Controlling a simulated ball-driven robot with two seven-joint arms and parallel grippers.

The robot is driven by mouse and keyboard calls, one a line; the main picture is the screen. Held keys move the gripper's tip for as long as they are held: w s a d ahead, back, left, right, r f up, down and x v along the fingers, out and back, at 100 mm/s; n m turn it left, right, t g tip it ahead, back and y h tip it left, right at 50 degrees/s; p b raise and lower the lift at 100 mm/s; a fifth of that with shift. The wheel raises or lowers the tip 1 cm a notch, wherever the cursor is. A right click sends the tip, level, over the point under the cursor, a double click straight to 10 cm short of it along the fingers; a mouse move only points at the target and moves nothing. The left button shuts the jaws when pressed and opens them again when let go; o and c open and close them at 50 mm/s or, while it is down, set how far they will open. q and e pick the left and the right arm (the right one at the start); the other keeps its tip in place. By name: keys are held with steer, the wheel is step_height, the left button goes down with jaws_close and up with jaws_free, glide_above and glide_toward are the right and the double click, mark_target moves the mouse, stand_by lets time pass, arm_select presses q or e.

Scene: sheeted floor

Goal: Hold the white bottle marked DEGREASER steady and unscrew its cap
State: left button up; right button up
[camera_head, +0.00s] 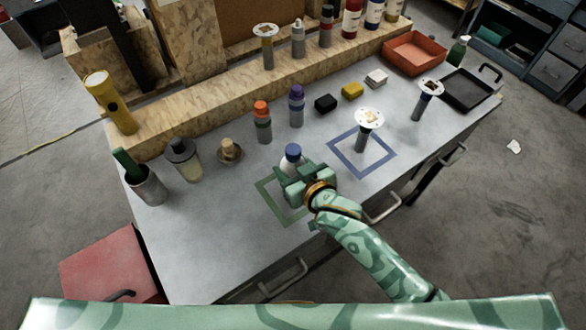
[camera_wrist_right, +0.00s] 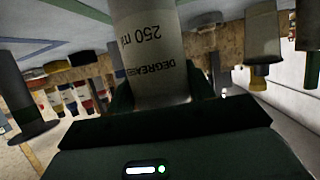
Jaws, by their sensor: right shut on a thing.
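The white bottle (camera_head: 289,164) stands inside the green square outline (camera_head: 274,212) on the grey bench top. Its blue cap (camera_head: 293,150) is on top and uncovered. My right gripper (camera_head: 296,180) is shut around the bottle's body below the cap. In the right wrist view, which is upside down, the white bottle (camera_wrist_right: 152,45) sits between the fingers of the right gripper (camera_wrist_right: 162,95); "250 ml" and part of DEGREASER are readable. The cap is out of that view. My left gripper does not show.
Left of the bottle stand an orange-capped bottle (camera_head: 262,122), a small brown pot (camera_head: 229,152), a dark-capped jar (camera_head: 183,160) and a grey cup (camera_head: 146,186). A purple-capped bottle (camera_head: 297,106) is behind. A blue square outline (camera_head: 333,150) lies right. The front-left bench is clear.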

mark_target(297, 162)
steer(key=r, duration=0.1)
steer(key=r+p, duration=0.2)
steer(key=r, duration=0.1)
steer(key=shift+s+d+r, duration=0.1)
steer(key=shift+s+d, duration=0.1)
steer(key=shift+s, duration=0.05)
steer(key=s+r, duration=0.1)
steer(key=s+d+r+p, duration=0.1)
steer(key=r, duration=0.1)
steer(key=s+d+r+p, duration=0.1)
steer(key=r, duration=0.1)
steer(key=shift+s+d, duration=0.15)
steer(key=shift+s, duration=0.1)
steer(key=p+v, duration=0.1)
steer(key=v, duration=0.9)
steer(key=shift+w+d, duration=0.25)
steer(key=shift+d, duration=0.1)
steer(key=o, duration=0.5)
steer(key=c, duration=0.8)
steer(key=shift+f, duration=0.15)
